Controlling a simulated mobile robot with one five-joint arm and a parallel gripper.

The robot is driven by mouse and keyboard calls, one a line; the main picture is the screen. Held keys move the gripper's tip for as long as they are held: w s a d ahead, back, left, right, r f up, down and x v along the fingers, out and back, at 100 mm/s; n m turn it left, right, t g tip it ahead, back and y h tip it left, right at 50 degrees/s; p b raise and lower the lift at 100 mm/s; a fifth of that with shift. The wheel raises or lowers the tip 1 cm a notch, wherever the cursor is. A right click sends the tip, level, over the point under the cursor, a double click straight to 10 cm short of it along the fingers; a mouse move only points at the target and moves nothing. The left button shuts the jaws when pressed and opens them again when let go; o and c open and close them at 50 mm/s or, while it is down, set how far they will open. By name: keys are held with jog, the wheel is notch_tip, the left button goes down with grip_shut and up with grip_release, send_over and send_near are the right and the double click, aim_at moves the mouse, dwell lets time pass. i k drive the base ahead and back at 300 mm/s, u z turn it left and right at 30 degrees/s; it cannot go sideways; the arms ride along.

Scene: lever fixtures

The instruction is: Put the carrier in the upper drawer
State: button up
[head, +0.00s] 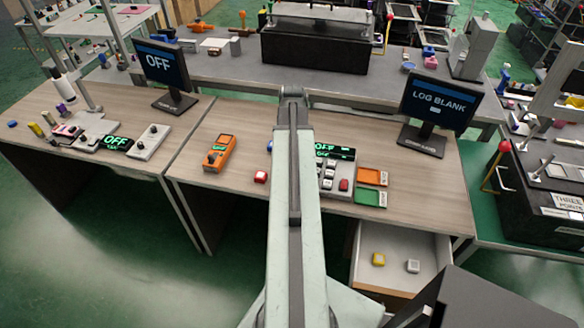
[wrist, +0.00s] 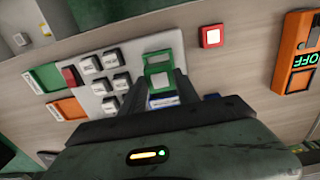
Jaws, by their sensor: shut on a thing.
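In the wrist view, my gripper (wrist: 160,88) is shut on a green frame-like piece, which I take to be the carrier (wrist: 157,58). A pale square shows inside or behind its opening; I cannot tell which. In the head view my arm hides the gripper and the carrier. An open drawer (head: 352,272) juts from under the right desk, with a yellow block (head: 378,259) and a pale block (head: 413,266) inside. Whether a lower drawer exists is hidden.
An orange meter (head: 219,152) and a red button (head: 260,177) stand left of my arm. An orange tray (head: 372,176) and a green tray (head: 370,197) lie right of the key panel. A "LOG BLANK" monitor (head: 437,105) stands behind. The drawer has free floor around its blocks.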

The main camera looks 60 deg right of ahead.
aim_at(397, 269)
jog(key=z, duration=0.3)
jog(key=k, duration=1.65)
jog(key=u, duration=0.3)
